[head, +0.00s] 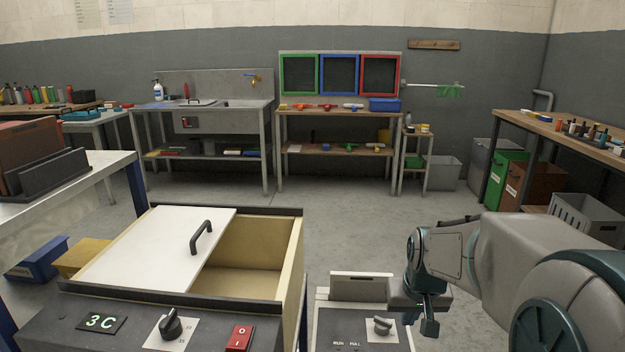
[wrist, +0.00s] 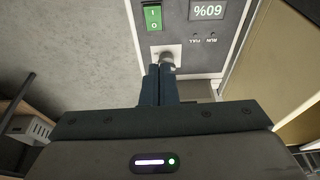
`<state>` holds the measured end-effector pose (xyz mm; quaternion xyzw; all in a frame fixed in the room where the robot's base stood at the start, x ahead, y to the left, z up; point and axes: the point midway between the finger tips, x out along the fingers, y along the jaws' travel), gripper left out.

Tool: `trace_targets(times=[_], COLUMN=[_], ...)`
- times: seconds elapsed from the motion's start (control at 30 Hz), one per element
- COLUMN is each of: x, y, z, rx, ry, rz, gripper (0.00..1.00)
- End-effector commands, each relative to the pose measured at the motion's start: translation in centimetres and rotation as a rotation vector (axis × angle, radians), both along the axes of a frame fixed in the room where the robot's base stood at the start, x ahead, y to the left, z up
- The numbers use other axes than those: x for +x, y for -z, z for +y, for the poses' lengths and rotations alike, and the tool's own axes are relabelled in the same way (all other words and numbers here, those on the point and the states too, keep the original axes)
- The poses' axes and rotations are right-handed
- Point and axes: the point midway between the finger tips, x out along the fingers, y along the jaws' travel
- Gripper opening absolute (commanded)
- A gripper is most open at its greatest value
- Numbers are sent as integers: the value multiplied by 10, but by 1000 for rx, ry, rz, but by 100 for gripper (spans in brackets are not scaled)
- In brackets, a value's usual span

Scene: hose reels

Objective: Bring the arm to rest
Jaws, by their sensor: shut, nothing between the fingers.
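My arm (head: 500,248), grey and teal, reaches in from the right in the head view. My gripper (head: 429,328) points down beside the right edge of a small control panel (head: 340,338). Its knob (head: 381,325) stands just left of the gripper in the head view. In the wrist view the fingers of my gripper (wrist: 160,74) are shut together and empty. The knob (wrist: 168,59) shows just beyond the fingertips there; I cannot tell if they touch. The panel also bears a green switch (wrist: 153,17) and a display reading 60% (wrist: 208,10), upside down.
A box with a half-open white sliding lid (head: 150,245) stands left of the panel, with a black knob (head: 171,323) and red switch (head: 239,338) on its front. A workbench (head: 570,135) and a grey crate (head: 588,215) are at right. The middle floor (head: 350,220) is clear.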

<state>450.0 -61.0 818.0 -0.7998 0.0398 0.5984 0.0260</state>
Motion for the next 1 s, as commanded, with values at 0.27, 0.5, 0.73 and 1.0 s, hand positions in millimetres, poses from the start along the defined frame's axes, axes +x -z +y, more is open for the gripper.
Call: trace_targets(times=[0.27, 0.5, 0.73, 1.0], x=[-60, -111, -146, -155], y=[-104, -167, -199, -203], z=[31, 50, 60, 62], rx=[-4, 0, 7, 10], ry=[-33, -58, -74, -78], rz=[12, 24, 34, 39], gripper=[0, 0, 0, 0])
